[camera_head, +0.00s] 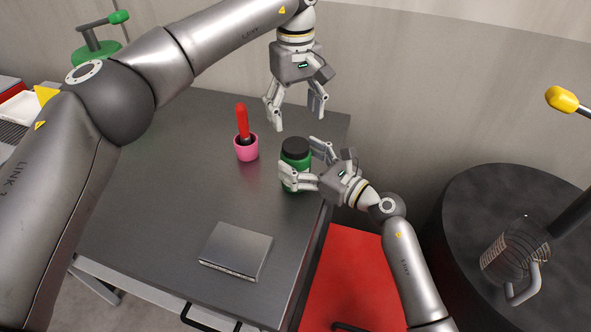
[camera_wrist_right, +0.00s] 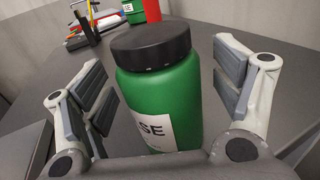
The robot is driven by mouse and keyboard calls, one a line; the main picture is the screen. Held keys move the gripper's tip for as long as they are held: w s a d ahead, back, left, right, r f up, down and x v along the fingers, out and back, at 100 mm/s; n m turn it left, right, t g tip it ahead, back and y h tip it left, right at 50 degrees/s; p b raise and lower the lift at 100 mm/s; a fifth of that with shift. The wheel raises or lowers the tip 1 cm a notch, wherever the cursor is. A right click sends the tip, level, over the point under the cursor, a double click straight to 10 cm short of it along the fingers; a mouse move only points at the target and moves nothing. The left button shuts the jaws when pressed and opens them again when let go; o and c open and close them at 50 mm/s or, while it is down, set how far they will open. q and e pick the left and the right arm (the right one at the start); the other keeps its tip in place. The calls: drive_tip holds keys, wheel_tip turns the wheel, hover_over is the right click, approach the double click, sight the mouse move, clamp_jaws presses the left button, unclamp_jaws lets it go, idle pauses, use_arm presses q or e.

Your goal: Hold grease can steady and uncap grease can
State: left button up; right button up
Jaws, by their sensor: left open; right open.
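The green grease can (camera_head: 296,176) with a black cap (camera_head: 296,147) stands upright on the dark table near its right edge. In the right wrist view the can (camera_wrist_right: 165,100) shows a white label, and its black cap (camera_wrist_right: 150,45) is on. My right gripper (camera_head: 302,163) is open, with its fingers on either side of the can body; in the wrist view gaps show between the pads and the can. My left gripper (camera_head: 296,118) is open and empty, pointing down above and behind the can, apart from the cap.
A pink cup (camera_head: 246,151) with a red-handled tool (camera_head: 242,121) stands left of the can. A closed grey notebook or box (camera_head: 236,250) lies at the table's front. A red cabinet (camera_head: 355,275) and a dark drum (camera_head: 470,210) are to the right.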

sight(296, 145)
use_arm(q)
drive_tip(key=shift+s, duration=0.1)
use_arm(e)
drive_tip(key=shift+w+a, duration=0.35)
drive_tip(key=shift+a, duration=0.15)
use_arm(q)
drive_tip(key=shift+r, duration=0.1)
use_arm(e)
clamp_jaws()
use_arm(q)
drive_tip(key=shift+f, duration=3.95)
drive_tip(key=c, duration=1.1)
drive_tip(key=o, duration=1.1)
